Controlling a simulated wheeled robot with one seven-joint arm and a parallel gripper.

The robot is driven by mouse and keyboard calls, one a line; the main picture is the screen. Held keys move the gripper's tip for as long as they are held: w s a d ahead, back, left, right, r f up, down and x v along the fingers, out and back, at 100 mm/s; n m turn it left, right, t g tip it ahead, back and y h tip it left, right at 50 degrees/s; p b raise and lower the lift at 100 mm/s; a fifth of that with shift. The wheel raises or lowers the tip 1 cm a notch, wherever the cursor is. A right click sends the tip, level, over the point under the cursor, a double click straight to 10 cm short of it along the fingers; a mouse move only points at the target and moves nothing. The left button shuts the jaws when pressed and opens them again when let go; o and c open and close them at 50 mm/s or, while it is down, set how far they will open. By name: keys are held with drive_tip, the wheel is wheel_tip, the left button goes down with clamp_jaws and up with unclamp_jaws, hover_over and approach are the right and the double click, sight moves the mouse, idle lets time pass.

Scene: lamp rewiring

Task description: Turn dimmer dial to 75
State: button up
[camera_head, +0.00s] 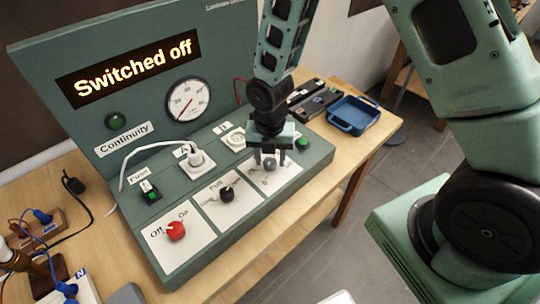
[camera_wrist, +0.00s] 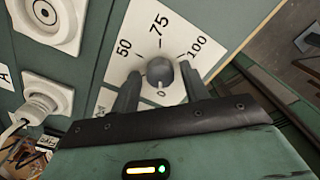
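The dimmer dial is a grey round knob (camera_wrist: 159,71) on a white plate (camera_wrist: 178,32) marked 0, 50, 75 and 100. The knob's pointer is hard to make out. My gripper (camera_wrist: 162,88) is at the dial, with one finger on each side of the knob. Gaps show between the fingers and the knob in the wrist view, so it looks open. In the head view my gripper (camera_head: 270,160) hangs over the rightmost plate, and the knob (camera_head: 269,163) shows between the fingers. The display (camera_head: 133,66) reads "Switched off".
On the green panel are a red on/off knob (camera_head: 176,231), a black knob (camera_head: 227,194), a white plug (camera_head: 196,158), a gauge (camera_head: 188,100) and a fuse switch (camera_head: 151,193). A blue tray (camera_head: 353,115) lies behind at the right.

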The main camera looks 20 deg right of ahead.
drive_tip(key=c, duration=0.7)
drive_tip(key=shift+m, duration=0.3)
